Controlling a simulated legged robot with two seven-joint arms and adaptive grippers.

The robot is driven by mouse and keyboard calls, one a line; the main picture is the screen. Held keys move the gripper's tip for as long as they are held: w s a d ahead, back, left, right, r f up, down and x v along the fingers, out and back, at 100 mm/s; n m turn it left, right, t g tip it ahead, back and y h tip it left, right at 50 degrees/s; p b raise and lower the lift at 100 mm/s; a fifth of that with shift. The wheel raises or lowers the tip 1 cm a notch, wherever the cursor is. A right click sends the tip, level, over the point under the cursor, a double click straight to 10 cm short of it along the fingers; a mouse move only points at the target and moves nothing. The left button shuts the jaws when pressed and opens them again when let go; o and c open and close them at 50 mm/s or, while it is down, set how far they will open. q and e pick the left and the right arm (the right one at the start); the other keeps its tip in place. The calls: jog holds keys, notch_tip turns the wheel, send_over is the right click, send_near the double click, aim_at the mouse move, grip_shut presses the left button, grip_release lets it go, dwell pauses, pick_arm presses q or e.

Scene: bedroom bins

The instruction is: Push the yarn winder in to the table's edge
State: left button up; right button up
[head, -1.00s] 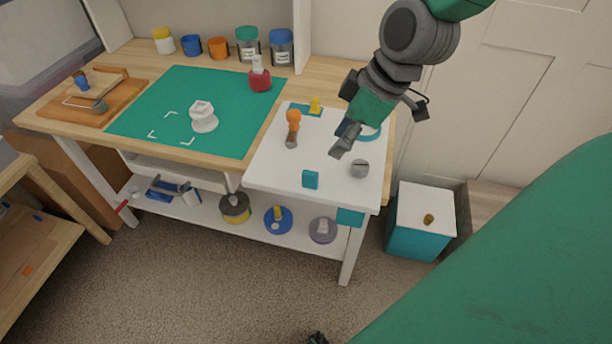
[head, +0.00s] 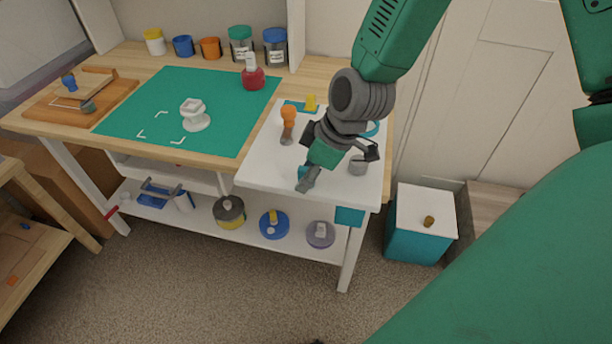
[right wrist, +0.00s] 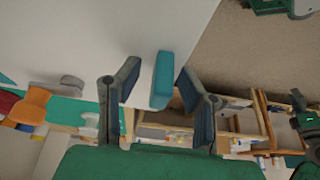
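No part is plainly marked as the yarn winder. A white slab (head: 262,160) lies at the right end of the table (head: 222,158) and juts past its front edge. A small teal block (right wrist: 162,80) stands upright at the slab's front; in the head view my gripper mostly hides it. My right gripper (head: 306,182) reaches down over this block. In the right wrist view the fingers (right wrist: 158,88) are spread, one either side of the block, with gaps visible. A white spool-like piece (head: 195,114) stands on the green mat (head: 150,98).
A red bottle (head: 253,78) stands on the mat's back corner. A white-lidded teal bin (head: 422,222) is on the floor at right.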

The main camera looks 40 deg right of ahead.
jog(key=shift+c, duration=0.3)
grip_shut()
jog(key=shift+w+d+r+p, duration=0.1)
jog(key=shift+w+d+p, duration=0.8)
jog(key=shift+w+d, duration=0.35)
jog(key=shift+d, duration=0.1)
jog(key=shift+o, duration=0.3)
grip_release()
jog(key=shift+s, duration=0.1)
jog(key=shift+r, duration=0.3)
jog(key=v, duration=1.1)
jog(key=shift+d, duration=0.2)
jog(key=shift+s, duration=0.1)
